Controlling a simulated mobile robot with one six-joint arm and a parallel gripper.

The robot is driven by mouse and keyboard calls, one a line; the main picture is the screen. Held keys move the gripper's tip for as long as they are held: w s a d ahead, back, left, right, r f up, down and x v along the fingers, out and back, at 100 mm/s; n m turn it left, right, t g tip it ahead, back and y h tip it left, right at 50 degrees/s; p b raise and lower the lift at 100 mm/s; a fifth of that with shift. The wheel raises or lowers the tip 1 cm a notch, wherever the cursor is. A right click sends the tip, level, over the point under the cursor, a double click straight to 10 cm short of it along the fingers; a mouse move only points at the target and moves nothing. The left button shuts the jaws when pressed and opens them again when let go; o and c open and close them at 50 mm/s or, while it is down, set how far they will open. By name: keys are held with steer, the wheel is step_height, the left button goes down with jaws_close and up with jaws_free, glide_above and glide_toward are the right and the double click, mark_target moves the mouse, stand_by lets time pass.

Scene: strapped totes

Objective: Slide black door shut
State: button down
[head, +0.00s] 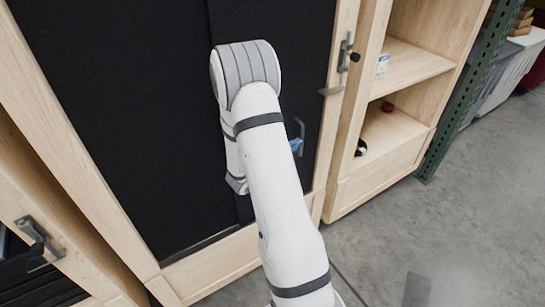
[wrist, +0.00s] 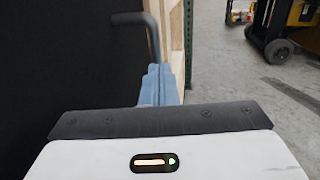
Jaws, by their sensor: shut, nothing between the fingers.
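The black door (head: 300,50) is a dark sliding panel in a light wood cabinet frame, beside a second black panel (head: 120,90) on its left. The panels fill the visible opening, and my arm hides part of their seam. A grey bar handle (head: 301,128) stands on the right part of the door; its bent bar also shows in the wrist view (wrist: 153,35). My gripper (head: 296,146) has blue fingers, shut and empty, close beside the handle. The fingers also show in the wrist view (wrist: 158,85), just below the bar. I cannot tell whether they touch it.
Right of the door are a wood post with a metal latch (head: 343,55) and an open shelf unit (head: 415,62) holding small items. A green rack post (head: 465,90) stands beyond. Grey floor (head: 430,220) is open at the right. A forklift (wrist: 285,25) stands in the background.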

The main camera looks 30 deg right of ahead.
steer(key=b+v, duration=0.1)
steer(key=v, duration=1.2)
steer(key=shift+a, duration=0.4)
